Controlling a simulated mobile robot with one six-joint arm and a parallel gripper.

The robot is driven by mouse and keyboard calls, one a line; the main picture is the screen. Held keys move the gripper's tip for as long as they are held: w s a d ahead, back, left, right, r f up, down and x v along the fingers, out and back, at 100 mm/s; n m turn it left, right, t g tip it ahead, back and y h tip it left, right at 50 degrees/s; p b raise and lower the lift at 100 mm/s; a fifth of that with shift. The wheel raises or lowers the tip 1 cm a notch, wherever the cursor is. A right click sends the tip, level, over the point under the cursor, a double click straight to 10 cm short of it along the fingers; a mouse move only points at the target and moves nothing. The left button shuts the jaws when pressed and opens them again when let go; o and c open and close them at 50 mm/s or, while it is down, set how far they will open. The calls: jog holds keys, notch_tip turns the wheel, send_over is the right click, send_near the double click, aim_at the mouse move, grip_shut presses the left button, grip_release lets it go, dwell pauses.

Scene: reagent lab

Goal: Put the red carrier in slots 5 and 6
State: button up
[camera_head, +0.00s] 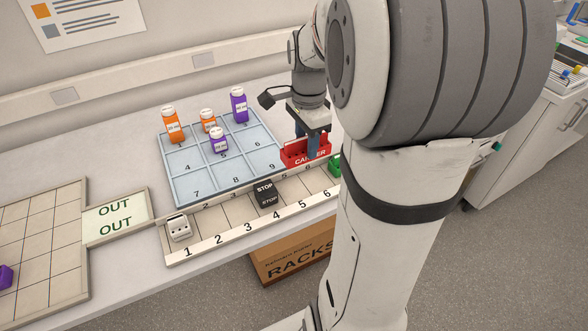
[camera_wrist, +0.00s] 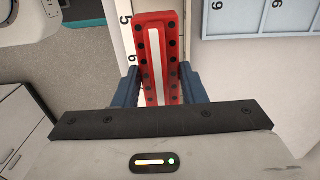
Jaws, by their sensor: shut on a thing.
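The red carrier (camera_head: 306,153), lettered on its front, is at the right part of the numbered rail (camera_head: 237,232), by the front right corner of the blue grid tray. My gripper (camera_head: 313,132) is shut on it from above. In the wrist view the carrier (camera_wrist: 157,55) shows dark holes along both sides and a white stripe, between my blue gripper fingers (camera_wrist: 161,88). The labels 5 and 6 of the rail (camera_wrist: 126,38) show beside its left edge. I cannot tell whether the carrier touches the rail or hangs above it.
A black STOP block (camera_head: 266,194) stands around slot 4, and a white block (camera_head: 179,228) at slot 1. A green object (camera_head: 335,165) is right of the carrier, partly hidden by my arm. Orange bottles (camera_head: 172,124) and purple bottles (camera_head: 239,106) stand on the blue tray (camera_head: 187,161).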

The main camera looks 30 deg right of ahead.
notch_tip(320, 180, down, 6)
jog(key=shift+w+f, duration=0.1)
jog(key=shift+w, duration=0.05)
jog(key=shift+f, duration=1.75)
jog(key=shift+f, duration=0.25)
jog(key=o, duration=0.8)
jog(key=shift+r, duration=0.1)
